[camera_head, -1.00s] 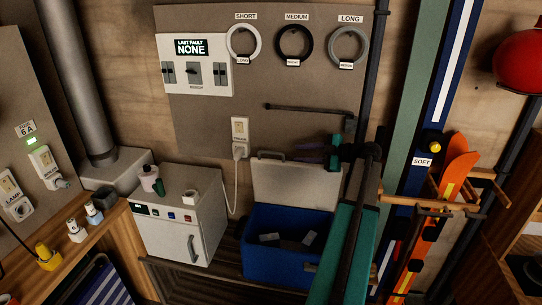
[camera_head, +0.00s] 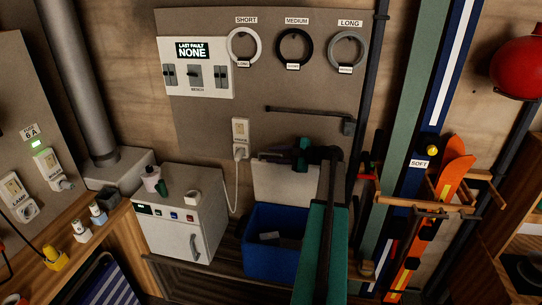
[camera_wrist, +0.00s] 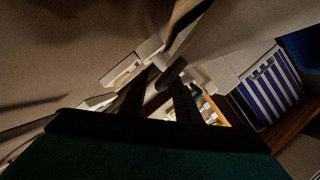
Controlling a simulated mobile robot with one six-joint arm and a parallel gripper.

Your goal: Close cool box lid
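The cool box is a blue tub (camera_head: 268,262) on the floor beside the white cabinet. Its pale lid (camera_head: 283,184) stands open, upright at the back against the wall board. A grey item (camera_head: 269,236) shows inside the tub. My gripper (camera_head: 272,157) is at the lid's top edge, with its fingers pointing left and partly covering that edge. My forearm hides the tub's right side. In the wrist view two dark fingers (camera_wrist: 160,92) show apart with nothing clearly between them. Whether they touch the lid I cannot tell. Part of the blue tub shows at the upper right there (camera_wrist: 302,46).
A white cabinet (camera_head: 184,230) stands left of the box, with a power cord (camera_head: 235,190) hanging between them. A wall rod (camera_head: 300,112) is above my gripper. Skis (camera_head: 425,225) and a wooden rack (camera_head: 425,203) are to the right.

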